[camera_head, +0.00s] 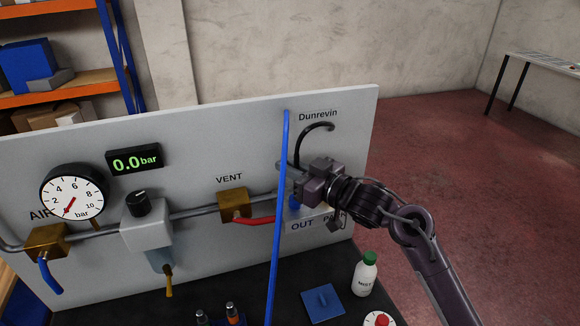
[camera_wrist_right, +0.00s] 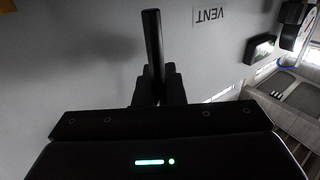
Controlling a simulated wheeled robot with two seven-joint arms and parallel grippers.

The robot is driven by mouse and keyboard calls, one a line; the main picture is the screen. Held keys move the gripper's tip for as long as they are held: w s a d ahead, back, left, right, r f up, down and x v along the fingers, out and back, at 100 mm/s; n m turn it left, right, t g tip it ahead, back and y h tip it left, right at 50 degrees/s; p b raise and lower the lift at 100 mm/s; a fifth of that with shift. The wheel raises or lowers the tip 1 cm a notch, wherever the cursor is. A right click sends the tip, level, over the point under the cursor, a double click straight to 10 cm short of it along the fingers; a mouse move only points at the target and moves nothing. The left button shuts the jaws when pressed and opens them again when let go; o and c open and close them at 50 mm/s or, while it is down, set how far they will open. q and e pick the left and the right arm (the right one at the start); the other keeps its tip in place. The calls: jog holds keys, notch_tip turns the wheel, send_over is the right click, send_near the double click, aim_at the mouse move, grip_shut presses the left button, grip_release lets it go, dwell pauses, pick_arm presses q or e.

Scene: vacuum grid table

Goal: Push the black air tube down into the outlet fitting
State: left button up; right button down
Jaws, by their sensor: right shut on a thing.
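The black air tube (camera_head: 316,126) arches in front of the panel below the "Dunrevin" label in the head view. Its lower part is hidden behind my right gripper (camera_head: 291,175), which is shut on the tube. In the right wrist view the tube (camera_wrist_right: 152,45) stands straight up from between the closed fingers (camera_wrist_right: 153,85). A small blue part (camera_head: 294,203) shows just under the gripper, above the "OUT" lettering; it may be the outlet fitting. The tube's lower end and its contact with the fitting are hidden. My left gripper is not in view.
A long blue tube (camera_head: 281,200) crosses in front of the panel (camera_head: 220,150), close to my right gripper. The vent valve (camera_head: 234,204) with its red handle is left of it. A white bottle (camera_head: 365,274) and blue square (camera_head: 323,303) are on the dark table. The gauge display reads 0.0 bar.

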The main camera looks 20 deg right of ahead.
jog(key=shift+f+b, duration=0.35)
jog(key=shift+f, duration=0.6)
dwell(0.7)
jog(key=shift+p, duration=0.5)
dwell(1.3)
jog(key=shift+f+b, duration=0.3)
jog(key=shift+f, duration=0.25)
dwell(0.4)
jog(key=c, duration=1.4)
grip_release()
jog(key=shift+c, duration=0.2)
jog(key=shift+s, duration=0.1)
